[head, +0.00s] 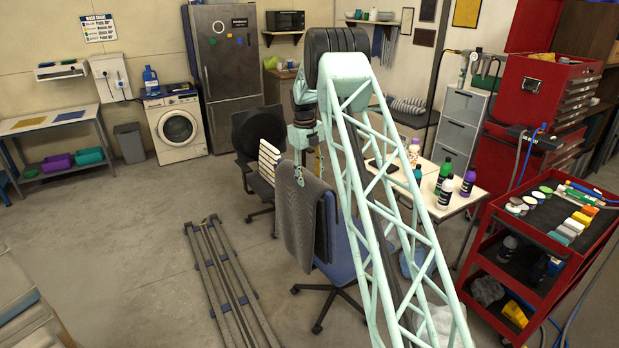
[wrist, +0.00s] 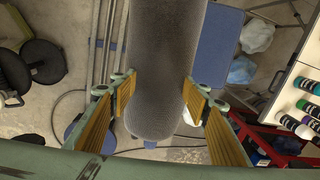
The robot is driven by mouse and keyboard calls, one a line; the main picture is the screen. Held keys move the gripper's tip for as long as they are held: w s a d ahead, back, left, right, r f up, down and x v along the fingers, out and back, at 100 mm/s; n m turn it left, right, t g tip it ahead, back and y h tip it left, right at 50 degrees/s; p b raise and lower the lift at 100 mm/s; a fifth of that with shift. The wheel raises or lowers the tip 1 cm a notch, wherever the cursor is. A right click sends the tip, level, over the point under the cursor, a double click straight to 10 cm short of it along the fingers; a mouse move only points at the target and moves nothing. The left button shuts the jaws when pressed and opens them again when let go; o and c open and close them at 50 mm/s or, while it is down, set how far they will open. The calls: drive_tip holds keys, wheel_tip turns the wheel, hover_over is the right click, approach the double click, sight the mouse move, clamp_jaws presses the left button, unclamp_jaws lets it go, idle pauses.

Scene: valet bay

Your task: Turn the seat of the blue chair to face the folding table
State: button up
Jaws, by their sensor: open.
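The blue chair (head: 347,252) stands on a wheeled base mid-floor, partly hidden behind my arm. A grey cloth (head: 297,215) hangs over its backrest; the blue seat lies to the right of it. In the wrist view the draped backrest (wrist: 165,50) runs up the middle and the blue seat (wrist: 220,48) shows to its right. My gripper (wrist: 158,88) is open, one yellow-padded finger on each side of the draped backrest; I cannot tell whether they touch it. The folding table (head: 478,192) stands behind and right of the chair, with bottles on it; its edge (wrist: 287,92) also shows at right.
A dark chair (head: 258,130) with stacked white items stands just behind. Folded grey metal poles (head: 225,285) lie on the floor to the left. A red cart (head: 535,235) stands at the right. The floor at left is largely clear.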

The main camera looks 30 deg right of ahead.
drive_tip(key=shift+r, duration=0.1)
wheel_tip(320, 180, up, 12)
drive_tip(key=a, duration=0.1)
idle(0.8)
idle(0.6)
